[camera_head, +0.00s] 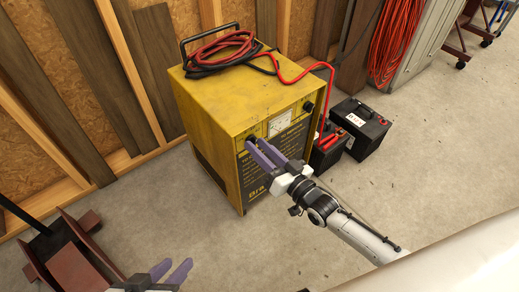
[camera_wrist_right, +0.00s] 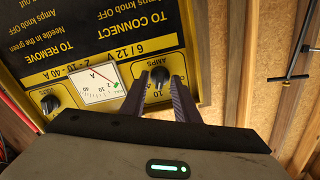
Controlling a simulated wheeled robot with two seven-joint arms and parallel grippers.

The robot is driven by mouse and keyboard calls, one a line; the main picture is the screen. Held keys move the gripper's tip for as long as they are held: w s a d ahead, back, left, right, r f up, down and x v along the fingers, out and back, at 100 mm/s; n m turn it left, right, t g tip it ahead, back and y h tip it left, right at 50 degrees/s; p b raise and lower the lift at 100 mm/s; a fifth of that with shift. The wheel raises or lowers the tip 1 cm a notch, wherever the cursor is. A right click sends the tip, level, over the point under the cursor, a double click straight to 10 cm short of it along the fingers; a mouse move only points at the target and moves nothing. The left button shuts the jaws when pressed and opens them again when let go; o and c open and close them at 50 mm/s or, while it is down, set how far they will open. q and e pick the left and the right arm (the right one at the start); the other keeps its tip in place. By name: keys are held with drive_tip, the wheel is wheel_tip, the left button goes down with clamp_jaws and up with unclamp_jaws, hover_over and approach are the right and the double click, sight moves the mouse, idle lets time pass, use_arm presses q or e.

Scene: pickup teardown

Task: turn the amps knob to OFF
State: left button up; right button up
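The amps knob (camera_wrist_right: 158,76) is a black knob on the yellow charger's front panel, labelled AMPS, with a 2 and a 10 beside it; the wrist view shows it upside down. Its pointer is too small to read. My right gripper (camera_wrist_right: 160,80) has its two purple fingers on either side of the knob, a little apart from each other; firm contact does not show. In the head view my right gripper (camera_head: 257,143) is at the charger's left knob, partly hiding it. My left gripper (camera_head: 172,271) is open and empty at the bottom edge.
The charger (camera_head: 205,95) carries red and black cables (camera_head: 222,48) on top. A meter (camera_wrist_right: 100,84) and a volts knob (camera_wrist_right: 50,103) sit beside the amps knob. Black batteries (camera_head: 362,125) stand to its right. A wooden wall is behind.

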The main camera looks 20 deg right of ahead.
drive_tip(key=shift+w, duration=0.1)
clamp_jaws()
